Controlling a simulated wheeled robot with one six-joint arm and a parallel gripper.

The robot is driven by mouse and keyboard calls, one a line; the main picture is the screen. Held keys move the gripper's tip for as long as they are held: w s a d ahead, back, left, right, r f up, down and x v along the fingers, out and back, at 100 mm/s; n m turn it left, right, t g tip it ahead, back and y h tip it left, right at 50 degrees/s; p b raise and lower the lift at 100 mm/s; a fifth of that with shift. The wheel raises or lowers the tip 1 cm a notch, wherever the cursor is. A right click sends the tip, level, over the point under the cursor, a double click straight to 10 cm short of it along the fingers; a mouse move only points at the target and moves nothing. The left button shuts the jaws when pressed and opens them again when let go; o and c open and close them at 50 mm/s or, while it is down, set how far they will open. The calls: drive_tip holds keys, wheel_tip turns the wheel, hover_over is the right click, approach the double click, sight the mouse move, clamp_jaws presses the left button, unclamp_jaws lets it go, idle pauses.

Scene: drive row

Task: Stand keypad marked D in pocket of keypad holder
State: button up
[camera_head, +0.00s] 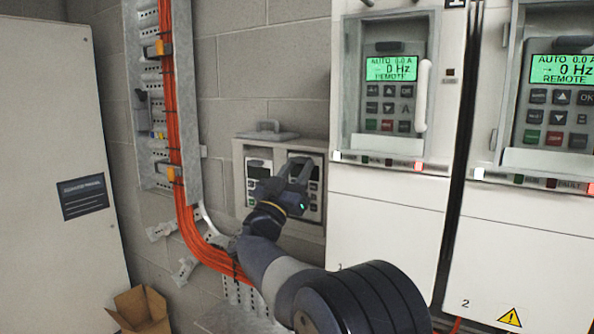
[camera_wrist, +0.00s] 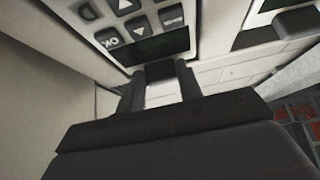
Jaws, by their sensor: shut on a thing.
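The keypad marked D (camera_wrist: 140,28) is a pale panel with grey keys, an OK key and a dark display, showing upside down in the wrist view. My gripper (camera_wrist: 160,75) is shut on its display end. In the head view my gripper (camera_head: 298,172) is in front of the right half of the keypad holder (camera_head: 239,200), a pale wall box. The held keypad (camera_head: 314,207) stands upright at the right pocket, partly hidden by my gripper. I cannot tell whether it is fully seated. Another keypad (camera_head: 259,167) stands in the left pocket, partly hidden by my arm.
Two drive cabinets (camera_head: 390,215) with lit green displays stand to the right. Orange cables (camera_head: 171,110) run down a metal tray at the left. A cardboard box (camera_head: 142,310) is on the floor at lower left. A grey cabinet (camera_head: 50,150) stands at the far left.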

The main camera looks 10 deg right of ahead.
drive_tip(key=shift+f+b, duration=0.95)
drive_tip(key=shift+f, duration=0.25)
drive_tip(key=o, duration=1)
drive_tip(key=shift+a+f, duration=0.1)
drive_tip(key=b+v, duration=0.4)
drive_tip(key=v, duration=0.6)
drive_tip(key=shift+s+a+f, duration=0.1)
drive_tip(key=shift+s+a, duration=0.1)
drive_tip(key=shift+s, duration=0.05)
